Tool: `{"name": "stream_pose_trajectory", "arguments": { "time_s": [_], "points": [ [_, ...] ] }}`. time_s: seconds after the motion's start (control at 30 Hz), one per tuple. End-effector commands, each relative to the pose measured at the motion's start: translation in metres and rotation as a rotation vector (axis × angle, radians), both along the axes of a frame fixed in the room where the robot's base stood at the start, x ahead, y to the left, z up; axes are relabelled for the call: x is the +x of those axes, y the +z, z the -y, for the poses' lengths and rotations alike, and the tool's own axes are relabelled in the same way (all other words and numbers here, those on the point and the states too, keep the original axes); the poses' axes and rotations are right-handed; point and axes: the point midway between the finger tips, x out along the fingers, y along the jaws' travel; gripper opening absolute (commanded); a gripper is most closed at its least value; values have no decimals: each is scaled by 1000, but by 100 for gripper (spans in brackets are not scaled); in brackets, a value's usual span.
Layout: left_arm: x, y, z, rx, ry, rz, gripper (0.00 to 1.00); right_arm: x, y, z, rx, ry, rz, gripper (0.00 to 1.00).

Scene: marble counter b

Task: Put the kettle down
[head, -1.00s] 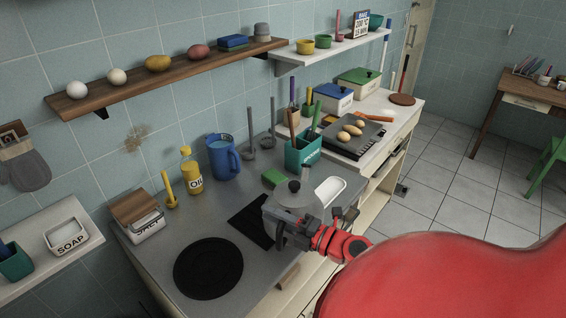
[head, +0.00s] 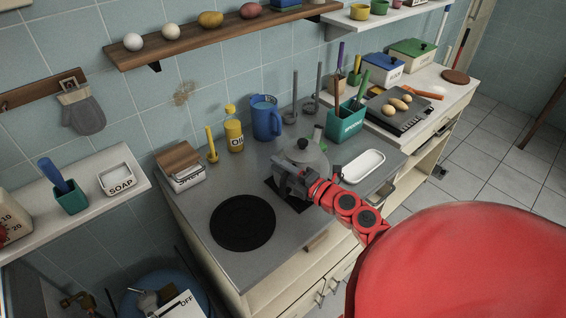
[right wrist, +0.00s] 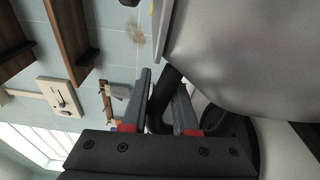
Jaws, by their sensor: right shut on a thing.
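In the right wrist view the handle (right wrist: 166,92) lies between the two fingers (right wrist: 163,84), and the kettle's shiny body (right wrist: 245,50) fills the upper right. My left gripper is not in view.
A round black hotplate (head: 243,222) lies bare at the front left. A blue jug (head: 266,118), oil bottle (head: 233,134) and lidded box (head: 181,168) stand along the wall. A teal utensil holder (head: 346,122) and white tray (head: 358,167) are to the right of the kettle.

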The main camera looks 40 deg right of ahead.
Motion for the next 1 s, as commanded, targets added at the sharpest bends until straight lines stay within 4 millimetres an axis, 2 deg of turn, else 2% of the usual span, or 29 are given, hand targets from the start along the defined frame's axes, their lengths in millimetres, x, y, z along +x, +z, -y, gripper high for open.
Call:
{"name": "stream_pose_trajectory", "arguments": {
  "time_s": [0.2, 0.47, 0.5, 0.63, 1.0],
  "points": [
    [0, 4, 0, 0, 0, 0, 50, 1, -16, 1, 0, -4, 4, 0],
    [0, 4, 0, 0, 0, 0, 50, 0, -19, 0, -2, -1, 5, 0],
    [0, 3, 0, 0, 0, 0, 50, 0, -20, 0, 0, -1, 2, 33],
    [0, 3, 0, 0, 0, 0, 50, 0, -20, 0, 0, -1, 2, 56],
    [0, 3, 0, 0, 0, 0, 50, 0, -20, 0, 0, -1, 1, 57]
  ]
}}
